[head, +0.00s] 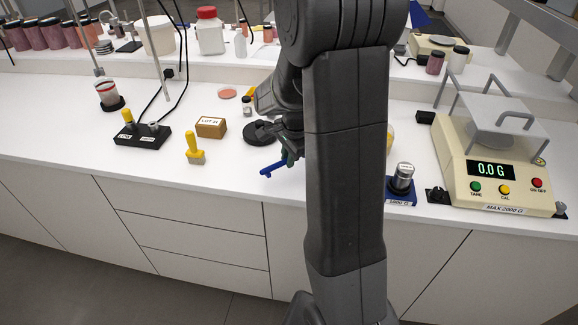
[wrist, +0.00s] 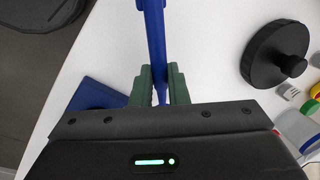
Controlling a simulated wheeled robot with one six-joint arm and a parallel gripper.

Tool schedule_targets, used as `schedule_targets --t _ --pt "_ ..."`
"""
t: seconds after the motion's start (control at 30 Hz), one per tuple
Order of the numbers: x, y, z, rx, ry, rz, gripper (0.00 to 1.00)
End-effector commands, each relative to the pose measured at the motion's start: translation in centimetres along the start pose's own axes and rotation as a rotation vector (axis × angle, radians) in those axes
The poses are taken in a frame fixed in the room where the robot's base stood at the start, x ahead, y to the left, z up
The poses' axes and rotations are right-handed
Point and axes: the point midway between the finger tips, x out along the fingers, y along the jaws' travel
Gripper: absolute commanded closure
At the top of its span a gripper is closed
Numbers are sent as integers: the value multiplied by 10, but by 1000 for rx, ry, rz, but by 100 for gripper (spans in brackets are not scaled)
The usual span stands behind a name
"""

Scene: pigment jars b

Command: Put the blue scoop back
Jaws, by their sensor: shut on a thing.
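The blue scoop (head: 272,170) shows in the head view as a blue piece jutting left from my gripper (head: 288,158), near the counter's front edge. In the wrist view the blue scoop's long rod (wrist: 156,45) runs up from between the green fingers of my gripper (wrist: 157,88), which are shut on it. The far end of the rod is cut off by the picture's top. Whether the scoop touches the counter, I cannot tell. A flat blue piece (wrist: 96,96) lies left of the fingers in the wrist view; what it belongs to is unclear.
A black knobbed disc (head: 259,133) lies behind my gripper. A yellow-handled tool (head: 195,147), a LOT box (head: 211,128) and a black block (head: 142,137) stand left. A weight on a blue base (head: 401,192) and a scale (head: 490,180) stand right. My arm hides the middle.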

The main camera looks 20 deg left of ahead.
Motion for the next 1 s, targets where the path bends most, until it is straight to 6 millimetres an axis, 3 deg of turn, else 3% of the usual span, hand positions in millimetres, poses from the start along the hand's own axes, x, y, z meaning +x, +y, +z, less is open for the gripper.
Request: schedule_targets --t 0.2,0.63,0.67,0.73,1.0 --pt "29 7 0 3 -1 2 100" --pt "37 8 0 3 0 1 100" --pt "35 8 0 3 0 0 80" --pt "35 8 0 3 0 0 66" --pt "35 8 0 3 0 0 64"
